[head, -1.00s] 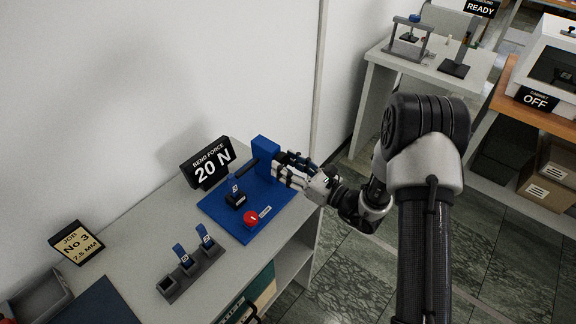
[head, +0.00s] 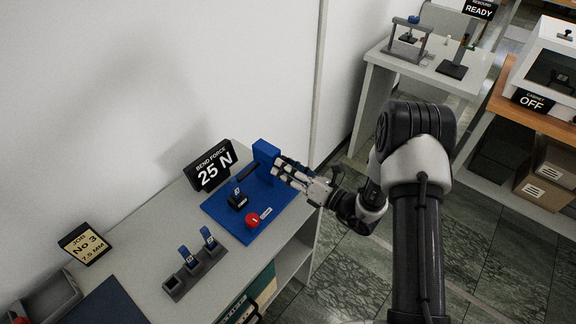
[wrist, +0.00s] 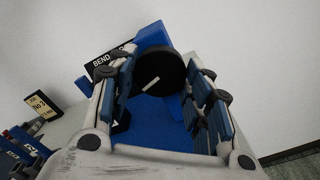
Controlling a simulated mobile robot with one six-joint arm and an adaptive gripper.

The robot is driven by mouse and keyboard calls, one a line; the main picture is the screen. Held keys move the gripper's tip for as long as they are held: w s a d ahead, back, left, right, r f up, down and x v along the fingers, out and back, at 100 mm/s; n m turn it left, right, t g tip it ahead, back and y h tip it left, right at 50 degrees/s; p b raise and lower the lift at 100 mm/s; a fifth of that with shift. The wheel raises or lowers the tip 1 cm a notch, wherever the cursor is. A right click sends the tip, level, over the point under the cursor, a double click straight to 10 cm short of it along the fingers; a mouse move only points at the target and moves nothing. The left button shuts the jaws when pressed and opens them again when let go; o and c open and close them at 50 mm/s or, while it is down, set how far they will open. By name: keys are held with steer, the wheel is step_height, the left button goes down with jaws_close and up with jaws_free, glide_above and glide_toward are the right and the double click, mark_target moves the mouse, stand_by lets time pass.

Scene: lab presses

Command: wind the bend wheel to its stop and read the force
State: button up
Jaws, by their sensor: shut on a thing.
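The blue bend press (head: 267,152) stands on a blue base plate (head: 224,222) on the grey bench. Its black wheel (wrist: 158,75), with a pale mark across its face, sits between my fingers in the wrist view. My gripper (head: 283,170) is shut on the wheel at the right side of the press; it also shows in the wrist view (wrist: 160,92). The bend force display (head: 212,165) reads 25 N. A blue sample (head: 236,189) numbered 3 or similar stands in a black clamp (head: 237,201) in front of the display. The wheel is hidden by my fingers in the head view.
A red button (head: 253,220) sits on the base plate. A grey rack (head: 195,273) with blue samples stands in front. The job card (head: 85,244) reads No 3, 7.5 MM. Another bench (head: 455,85) and a cabinet marked OFF (head: 531,101) stand at right.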

steer(key=shift+m+p, duration=0.35)
steer(key=shift+m, duration=0.45)
steer(key=o, duration=1.1)
steer(key=shift+c, duration=0.2)
steer(key=v, duration=1.2)
